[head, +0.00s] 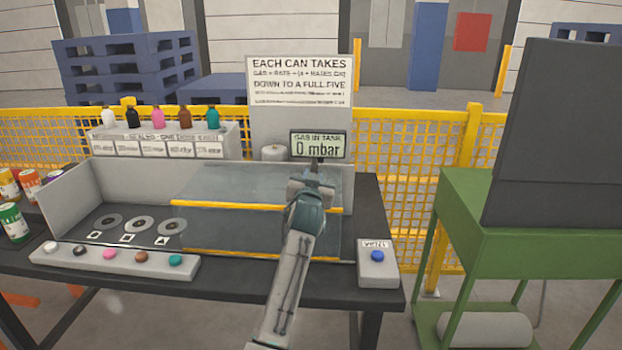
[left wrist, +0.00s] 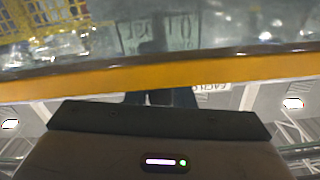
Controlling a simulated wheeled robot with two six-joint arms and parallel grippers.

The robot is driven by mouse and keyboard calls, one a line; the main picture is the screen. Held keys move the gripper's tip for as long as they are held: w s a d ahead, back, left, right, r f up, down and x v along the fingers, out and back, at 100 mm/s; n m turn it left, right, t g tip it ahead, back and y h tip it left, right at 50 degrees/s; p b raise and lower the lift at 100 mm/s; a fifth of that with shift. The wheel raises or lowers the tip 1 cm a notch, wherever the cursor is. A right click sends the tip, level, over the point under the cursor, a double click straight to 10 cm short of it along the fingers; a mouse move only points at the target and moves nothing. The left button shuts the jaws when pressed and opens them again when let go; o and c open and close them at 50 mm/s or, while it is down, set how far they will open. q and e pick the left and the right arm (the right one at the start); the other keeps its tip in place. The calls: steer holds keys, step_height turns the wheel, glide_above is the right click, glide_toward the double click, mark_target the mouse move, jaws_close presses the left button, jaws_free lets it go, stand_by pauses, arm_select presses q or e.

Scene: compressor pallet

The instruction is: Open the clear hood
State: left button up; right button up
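The clear hood (head: 235,184) is a see-through panel over the right part of the dark bench. A yellow bar (head: 225,204) runs along it, and a second yellow strip (head: 225,252) lies lower, near the bench front. My left gripper (head: 315,180) is at the right end of the upper bar, in front of the display. In the left wrist view a yellow bar (left wrist: 160,75) crosses the picture close to the dark fingers (left wrist: 160,98), with clear panel beyond. The bar hides the fingertips; I cannot tell whether they touch it. My right gripper is out of view.
A display (head: 319,146) reads 0 mbar behind the hood. A blue button box (head: 377,268) stands right of my arm. A strip of coloured buttons (head: 115,260) and three discs (head: 140,224) are left. A green stand (head: 505,205) is at the right.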

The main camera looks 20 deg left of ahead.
arm_select(q)
steer(key=shift+o, duration=1.3)
